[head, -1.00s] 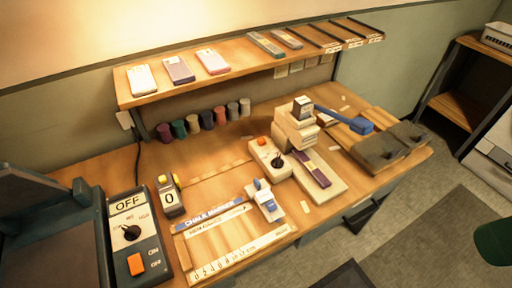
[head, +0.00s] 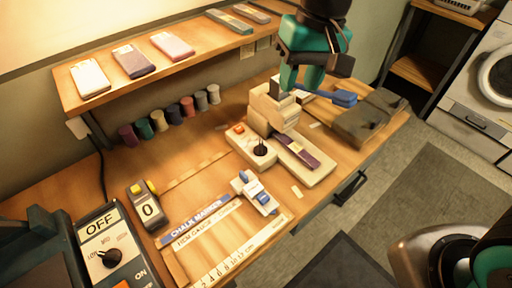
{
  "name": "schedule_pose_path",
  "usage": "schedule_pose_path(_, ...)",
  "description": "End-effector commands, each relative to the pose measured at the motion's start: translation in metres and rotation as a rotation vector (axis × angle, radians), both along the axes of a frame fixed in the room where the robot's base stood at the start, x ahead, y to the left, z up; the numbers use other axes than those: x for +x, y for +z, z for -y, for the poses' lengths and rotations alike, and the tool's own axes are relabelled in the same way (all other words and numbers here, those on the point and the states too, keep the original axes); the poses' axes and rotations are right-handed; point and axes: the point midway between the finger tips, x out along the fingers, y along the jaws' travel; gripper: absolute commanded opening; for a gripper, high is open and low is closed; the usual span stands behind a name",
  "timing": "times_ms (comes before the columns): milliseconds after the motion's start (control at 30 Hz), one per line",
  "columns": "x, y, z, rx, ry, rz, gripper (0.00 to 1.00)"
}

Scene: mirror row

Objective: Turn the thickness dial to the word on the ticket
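A beige control box (head: 244,143) on the bench has a black knob (head: 261,149) and a red button. It stands beside a beige stepped machine (head: 274,112). A larger dark panel (head: 100,236) at lower left has another black knob (head: 110,258), an OFF sign and small LOW and MED marks. I cannot tell which knob is the thickness dial. No ticket word is readable; a purple strip with a yellowish label (head: 298,149) lies on the machine's bed. My gripper (head: 284,90) hangs over the machine's top, apart from both knobs. Its fingers overlap in view, so its opening is unclear.
A blue-handled tool (head: 340,97) and dark blocks (head: 370,117) are right of the machine. A blue-and-white clamp-like item (head: 256,194) and rulers (head: 230,240) lie in front. A counter showing 0 (head: 147,207) stands left. A shelf (head: 150,68) runs behind above several spools.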

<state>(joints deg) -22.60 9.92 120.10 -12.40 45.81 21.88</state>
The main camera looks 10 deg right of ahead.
Motion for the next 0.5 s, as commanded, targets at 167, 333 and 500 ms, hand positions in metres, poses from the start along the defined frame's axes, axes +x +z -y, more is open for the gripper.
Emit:
schedule_pose_path(167, 0.066, -0.068, -0.033, -0.106, -0.222, -0.029, 0.38)
schedule_pose_path(333, 0.093, -0.098, -0.049, -0.154, -0.343, -0.029, 0.38)
schedule_pose_path(500, 0.097, -0.115, -0.051, -0.165, -0.369, -0.030, 0.38)
